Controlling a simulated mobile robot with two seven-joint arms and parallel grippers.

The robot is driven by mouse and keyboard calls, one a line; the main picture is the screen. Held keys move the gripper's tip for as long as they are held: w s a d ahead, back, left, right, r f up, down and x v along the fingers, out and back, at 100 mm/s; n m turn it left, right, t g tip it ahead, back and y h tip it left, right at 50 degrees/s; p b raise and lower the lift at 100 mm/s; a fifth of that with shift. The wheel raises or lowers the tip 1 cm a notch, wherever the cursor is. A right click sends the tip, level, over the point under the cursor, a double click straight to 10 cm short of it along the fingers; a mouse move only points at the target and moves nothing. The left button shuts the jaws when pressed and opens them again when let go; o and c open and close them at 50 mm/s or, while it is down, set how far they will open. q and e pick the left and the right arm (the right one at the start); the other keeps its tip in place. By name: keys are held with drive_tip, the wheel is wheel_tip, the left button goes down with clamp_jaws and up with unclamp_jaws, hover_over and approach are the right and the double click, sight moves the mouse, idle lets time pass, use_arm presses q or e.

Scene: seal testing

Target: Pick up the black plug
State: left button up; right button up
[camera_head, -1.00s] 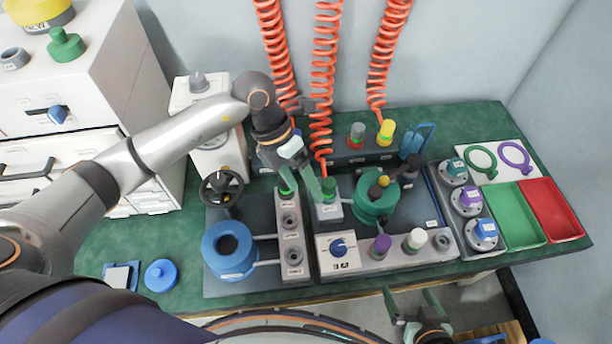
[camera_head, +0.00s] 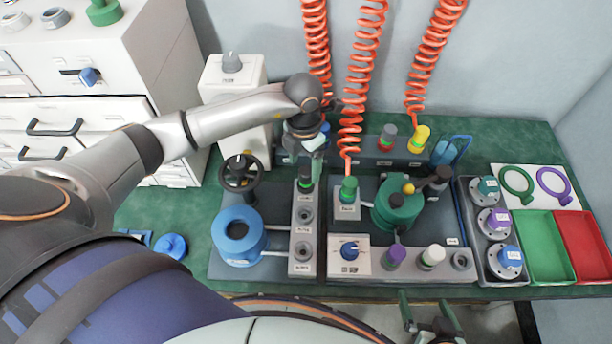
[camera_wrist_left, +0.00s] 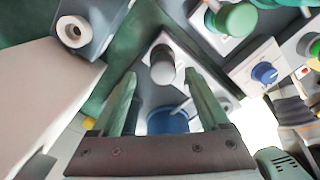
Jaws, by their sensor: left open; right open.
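The black plug (camera_head: 306,172), with a green band at its lower part, stands in the rearmost seat of the narrow grey socket block (camera_head: 303,232). My left gripper (camera_head: 303,164) is just above and behind it in the head view, partly hiding its top. In the left wrist view the dark plug (camera_wrist_left: 163,66) stands on the pale block, between the tips of my open left gripper (camera_wrist_left: 160,76). No contact shows. My right gripper (camera_head: 422,300) is open and empty at the lower edge of the head view, in front of the bench.
A green-topped connector (camera_head: 348,189) under an orange coiled hose stands close right of the plug. A black handwheel (camera_head: 239,172) and a blue cylinder (camera_head: 238,236) stand to its left. Two empty seats lie in front of it. A green vessel (camera_head: 397,204) is further right.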

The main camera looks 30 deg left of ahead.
sight(306, 171)
use_arm(q)
drive_tip(key=f, duration=0.4)
drive_tip(key=shift+d+f, duration=0.1)
drive_tip(key=shift+d, duration=0.15)
drive_tip(key=shift+c, duration=0.4)
clamp_jaws()
